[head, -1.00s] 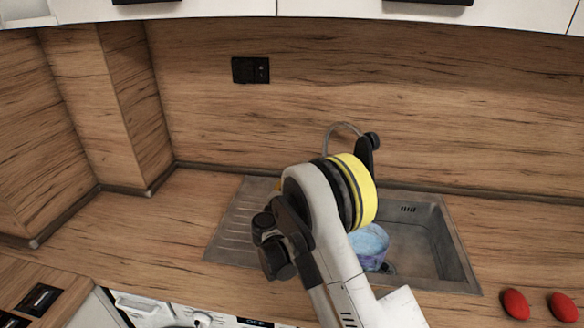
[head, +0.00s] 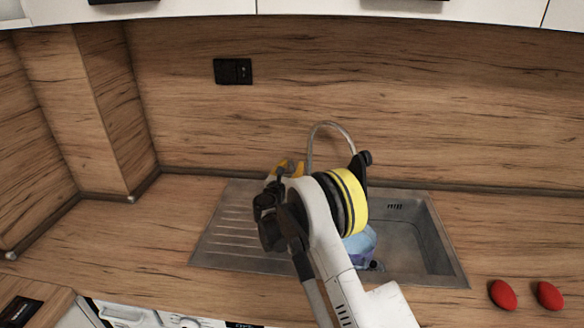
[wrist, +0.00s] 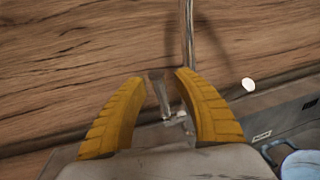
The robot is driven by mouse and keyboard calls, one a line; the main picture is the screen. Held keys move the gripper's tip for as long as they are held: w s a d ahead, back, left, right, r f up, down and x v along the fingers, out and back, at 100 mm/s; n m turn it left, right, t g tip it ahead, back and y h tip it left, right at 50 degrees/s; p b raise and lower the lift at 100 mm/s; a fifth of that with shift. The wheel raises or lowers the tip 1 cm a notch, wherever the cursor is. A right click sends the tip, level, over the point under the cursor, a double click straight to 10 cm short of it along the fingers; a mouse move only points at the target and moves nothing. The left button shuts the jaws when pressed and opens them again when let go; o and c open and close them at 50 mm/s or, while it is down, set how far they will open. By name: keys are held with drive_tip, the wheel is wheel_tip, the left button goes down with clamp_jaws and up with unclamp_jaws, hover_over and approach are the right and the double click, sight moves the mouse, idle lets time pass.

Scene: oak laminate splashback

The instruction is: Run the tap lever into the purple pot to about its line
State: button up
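The tap (head: 331,126) has a tall thin curved spout behind the sink. Its metal lever (wrist: 160,97) stands near the pipe foot in the wrist view, between my fingers in the picture. My gripper (head: 288,168) has yellow fingers spread open. The same gripper (wrist: 158,78) shows a clear gap on each side of the lever; I cannot tell if it touches. The blue-purple pot (head: 360,245) sits in the basin, partly hidden behind my arm. It shows in part at the wrist view's lower right (wrist: 300,166). Its line and water level cannot be made out.
The steel sink (head: 440,240) has a ribbed drainboard (head: 222,232) at left. Two red objects (head: 502,294) lie on the counter at right. The wooden splashback (head: 430,120) is close behind the tap. A black socket (head: 232,71) is on it. The left counter is clear.

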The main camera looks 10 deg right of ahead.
clamp_jaws()
drive_tip(key=shift+s+a+f+h+b, duration=0.15)
drive_tip(key=shift+s+f+h+b, duration=0.25)
drive_tip(key=shift+b, duration=0.6)
drive_tip(key=shift+s+a+f+t+b, duration=0.1)
drive_tip(key=shift+s+f+t+b, duration=0.15)
drive_tip(key=shift+t+b, duration=0.45)
drive_tip(key=shift+s+a+f+m+t+h+b, duration=0.1)
drive_tip(key=shift+s+m+t+h+b, duration=0.3)
drive_tip(key=shift+b, duration=0.45)
